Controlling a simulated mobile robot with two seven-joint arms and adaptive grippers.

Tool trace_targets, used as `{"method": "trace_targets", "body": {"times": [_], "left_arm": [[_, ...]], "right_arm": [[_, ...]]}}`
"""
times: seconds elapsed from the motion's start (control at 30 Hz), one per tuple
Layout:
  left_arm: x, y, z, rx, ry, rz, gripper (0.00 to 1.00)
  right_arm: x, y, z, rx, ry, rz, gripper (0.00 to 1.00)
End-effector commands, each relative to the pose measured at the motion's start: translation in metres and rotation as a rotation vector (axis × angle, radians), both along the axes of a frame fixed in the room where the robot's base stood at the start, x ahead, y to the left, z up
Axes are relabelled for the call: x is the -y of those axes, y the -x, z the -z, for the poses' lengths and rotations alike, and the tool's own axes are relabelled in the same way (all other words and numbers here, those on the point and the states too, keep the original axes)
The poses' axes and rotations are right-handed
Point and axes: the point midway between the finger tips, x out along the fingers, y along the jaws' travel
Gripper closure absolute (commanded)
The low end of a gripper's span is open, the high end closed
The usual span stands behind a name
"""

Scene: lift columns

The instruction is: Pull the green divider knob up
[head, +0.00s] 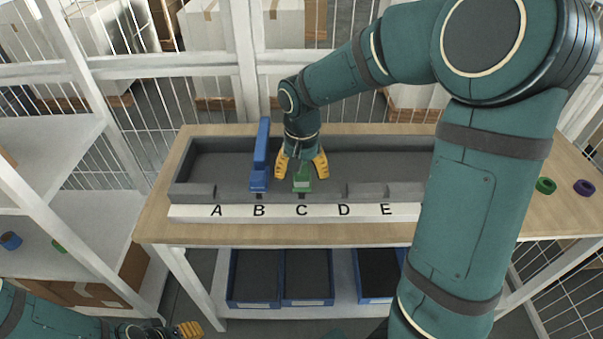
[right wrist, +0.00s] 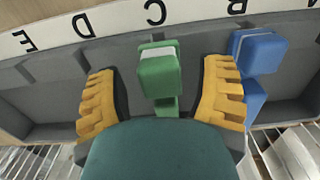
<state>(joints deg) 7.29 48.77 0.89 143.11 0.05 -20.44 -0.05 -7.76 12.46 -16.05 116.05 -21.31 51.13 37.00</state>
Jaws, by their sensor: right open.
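The green divider knob (head: 303,183) stands at the letter C on the grey trough (head: 215,165). In the right wrist view the green knob (right wrist: 160,72) is a block with a pale band on top. My right gripper (head: 303,172) is over it, with its yellow fingers open on either side. In the right wrist view the right gripper (right wrist: 160,97) shows a gap between each finger and the knob. My left gripper (head: 188,329) is low at the bottom left, away from the table; its fingers are too small to read.
A tall blue divider (head: 261,155) stands at B, just left of the green one; its blue knob (right wrist: 258,52) is close beside a finger. A white letter strip (head: 330,211) runs along the front. Green (head: 545,185) and purple (head: 584,187) rings lie at the table's right end.

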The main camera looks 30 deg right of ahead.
Motion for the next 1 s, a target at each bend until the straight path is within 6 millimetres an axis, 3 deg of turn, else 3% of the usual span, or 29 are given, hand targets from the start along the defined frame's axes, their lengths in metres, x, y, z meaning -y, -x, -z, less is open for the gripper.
{"method": "trace_targets", "body": {"times": [0.33, 1.0], "left_arm": [[0.0, 0.004, 0.0, -0.008, 0.001, 0.002, 0.53], [0.001, 0.006, -0.055, -0.014, 0.003, -0.002, 0.53]], "right_arm": [[0.0, 0.0, 0.0, 0.0, 0.0, 0.0, 0.31], [0.0, 0.0, -0.063, 0.0, 0.0, 0.0, 0.31]]}}
